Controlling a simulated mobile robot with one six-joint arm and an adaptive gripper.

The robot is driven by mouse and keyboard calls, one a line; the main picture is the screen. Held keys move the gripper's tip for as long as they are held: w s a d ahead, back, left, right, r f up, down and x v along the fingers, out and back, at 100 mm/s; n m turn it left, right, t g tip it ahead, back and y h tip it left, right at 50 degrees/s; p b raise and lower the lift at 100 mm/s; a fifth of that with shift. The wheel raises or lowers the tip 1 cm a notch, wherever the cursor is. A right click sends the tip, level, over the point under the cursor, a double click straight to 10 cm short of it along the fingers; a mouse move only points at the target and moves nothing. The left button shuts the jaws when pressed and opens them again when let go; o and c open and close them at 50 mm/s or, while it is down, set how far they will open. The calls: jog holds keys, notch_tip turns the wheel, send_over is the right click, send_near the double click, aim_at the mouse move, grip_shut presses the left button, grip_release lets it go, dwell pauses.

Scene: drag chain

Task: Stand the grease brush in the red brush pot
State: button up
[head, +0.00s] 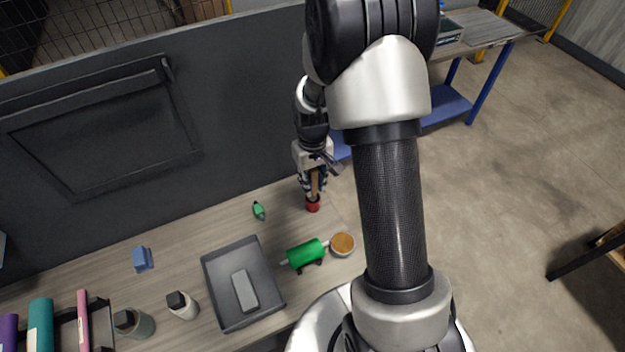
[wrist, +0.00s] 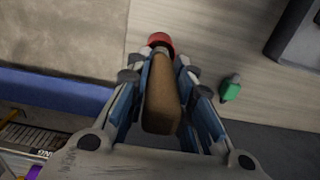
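The grease brush, its brown handle showing in the head view (head: 315,182) and in the wrist view (wrist: 162,98), stands roughly upright between the fingers of my gripper (head: 314,186). My gripper (wrist: 166,68) looks shut on the handle, with a finger close against each side. The red brush pot (head: 312,206) is directly below the fingertips, at the handle's far end in the wrist view (wrist: 160,41). The bristles are hidden. The lower end of the brush meets the pot's opening in both views, but how deep it sits I cannot tell.
A small green object (head: 259,210) lies left of the pot. A green roller-like part (head: 305,252), a bowl with brown contents (head: 342,244) and a dark tray (head: 214,284) are nearer. The bench's right edge is close to the pot; a grey panel (head: 230,110) stands behind.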

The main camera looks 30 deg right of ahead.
jog(key=o, duration=0.5)
jog(key=shift+r, duration=0.1)
notch_tip(320, 180, up, 12)
jog(key=shift+f, duration=0.1)
dwell(0.4)
dwell(0.8)
jog(key=s+a+r+t, duration=0.2)
jog(key=s+a+r, duration=0.4)
jog(key=s+r, duration=0.5)
jog(key=s+a+r+t, duration=0.2)
jog(key=s+a+r, duration=0.1)
jog(key=s, duration=0.7)
jog(key=shift+s+t, duration=0.15)
jog(key=shift+t, duration=0.15)
